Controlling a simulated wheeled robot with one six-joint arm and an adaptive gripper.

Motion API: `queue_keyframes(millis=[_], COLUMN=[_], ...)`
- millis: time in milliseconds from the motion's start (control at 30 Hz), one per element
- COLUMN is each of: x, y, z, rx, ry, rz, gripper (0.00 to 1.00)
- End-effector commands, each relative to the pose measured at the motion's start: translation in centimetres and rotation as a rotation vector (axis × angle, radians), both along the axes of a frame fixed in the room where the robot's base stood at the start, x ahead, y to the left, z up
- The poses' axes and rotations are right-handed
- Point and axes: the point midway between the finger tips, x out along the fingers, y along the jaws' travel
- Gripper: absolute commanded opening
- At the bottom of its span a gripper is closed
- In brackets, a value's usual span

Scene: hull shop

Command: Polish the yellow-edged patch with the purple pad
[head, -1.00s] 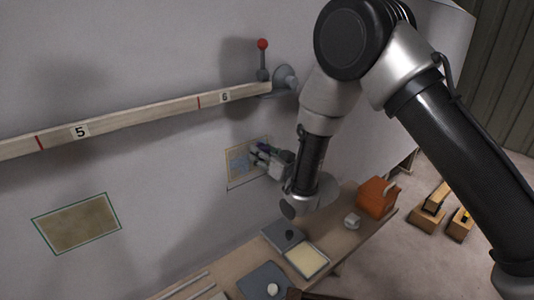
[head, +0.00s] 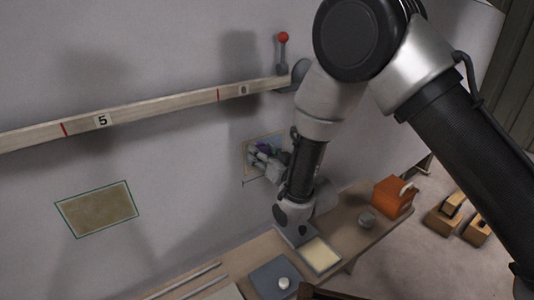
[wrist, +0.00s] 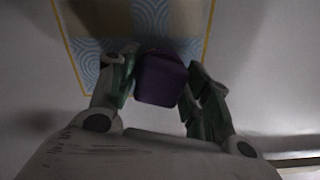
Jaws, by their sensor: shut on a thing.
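My gripper (head: 258,154) is shut on the purple pad (wrist: 160,80), which sits between the fingertips in the wrist view. In the head view the pad (head: 264,147) shows as a small purple spot at the wall. The yellow-edged patch (head: 278,140) is on the grey hull wall, partly hidden behind my gripper. In the wrist view the patch (wrist: 90,18) has dull brown areas, with a blue swirl pattern at the left, the top middle and beside the pad. The pad is in front of the patch's lower part; I cannot tell if it touches.
A green-edged brown patch (head: 97,210) is at left on the wall. A numbered wooden rail (head: 160,110) runs above, with a red-knobbed lever (head: 283,55). Below, a bench (head: 345,225) bears a pale-yellow tray (head: 320,256), a grey plate (head: 272,277) and an orange box (head: 393,197).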

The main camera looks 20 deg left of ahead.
Motion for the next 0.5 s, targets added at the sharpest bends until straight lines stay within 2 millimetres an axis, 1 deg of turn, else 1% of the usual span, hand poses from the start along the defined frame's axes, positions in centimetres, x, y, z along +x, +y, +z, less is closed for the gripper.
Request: queue_keyframes(millis=[100, 367, 500], x=[-0.9, -1.7, -2.7], y=[0.9, 1.6, 2.4], z=[0.0, 0.1, 0.1], rx=[0.001, 0.0, 0.0], ry=[-0.001, -0.002, -0.002], rz=[0.004, 0.005, 0.005], gripper=[0.28, 0.28, 0.28])
